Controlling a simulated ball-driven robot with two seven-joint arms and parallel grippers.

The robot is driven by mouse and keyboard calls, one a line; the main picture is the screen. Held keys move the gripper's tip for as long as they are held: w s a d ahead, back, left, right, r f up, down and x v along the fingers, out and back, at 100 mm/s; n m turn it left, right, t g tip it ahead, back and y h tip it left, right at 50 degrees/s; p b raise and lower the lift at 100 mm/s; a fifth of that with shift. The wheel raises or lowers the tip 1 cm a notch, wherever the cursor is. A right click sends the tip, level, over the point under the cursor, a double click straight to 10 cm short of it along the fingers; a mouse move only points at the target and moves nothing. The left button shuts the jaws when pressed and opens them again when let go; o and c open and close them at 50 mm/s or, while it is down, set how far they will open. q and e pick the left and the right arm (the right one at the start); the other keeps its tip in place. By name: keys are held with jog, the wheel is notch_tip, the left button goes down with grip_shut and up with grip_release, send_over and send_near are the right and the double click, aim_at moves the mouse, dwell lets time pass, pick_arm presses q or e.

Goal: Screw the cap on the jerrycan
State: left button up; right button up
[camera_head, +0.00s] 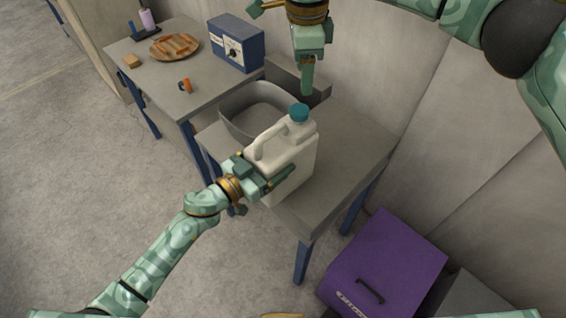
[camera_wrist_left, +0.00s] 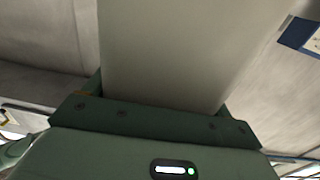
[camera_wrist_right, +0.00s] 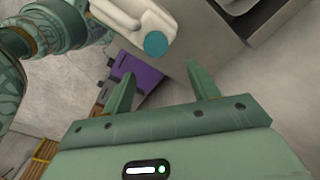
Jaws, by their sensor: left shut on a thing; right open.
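A white jerrycan (camera_head: 294,160) stands upright at the near end of the grey table in the head view. A teal cap (camera_head: 299,112) sits on its neck; I cannot tell how tightly. My left gripper (camera_head: 275,180) is shut on the jerrycan's body from the near left side. In the left wrist view the jerrycan's pale wall (camera_wrist_left: 180,50) fills the space between the fingers. My right gripper (camera_head: 307,80) is above and just behind the cap. In the right wrist view (camera_wrist_right: 165,90) its fingers are apart and empty, with the teal cap (camera_wrist_right: 155,44) beyond them.
A grey basin (camera_head: 232,122) stands beside the jerrycan on the table (camera_head: 350,150). A second table holds a blue box with a dial (camera_head: 236,42), a brown plate (camera_head: 160,52) and an orange item (camera_head: 185,86). A purple case (camera_head: 400,262) is on the floor at right.

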aim_at(299, 109)
jog(key=n, duration=0.4)
jog(key=shift+f, duration=0.2)
jog(key=shift+s+a+f+n, duration=0.1)
jog(key=shift+f+n, duration=0.05)
jog(key=shift+n, duration=0.4)
jog(key=shift+s+f+n, duration=0.1)
jog(key=shift+n, duration=0.45)
jog(key=shift+a+n, duration=0.15)
jog(key=shift+n, duration=0.85)
jog(key=shift+f, duration=4.05)
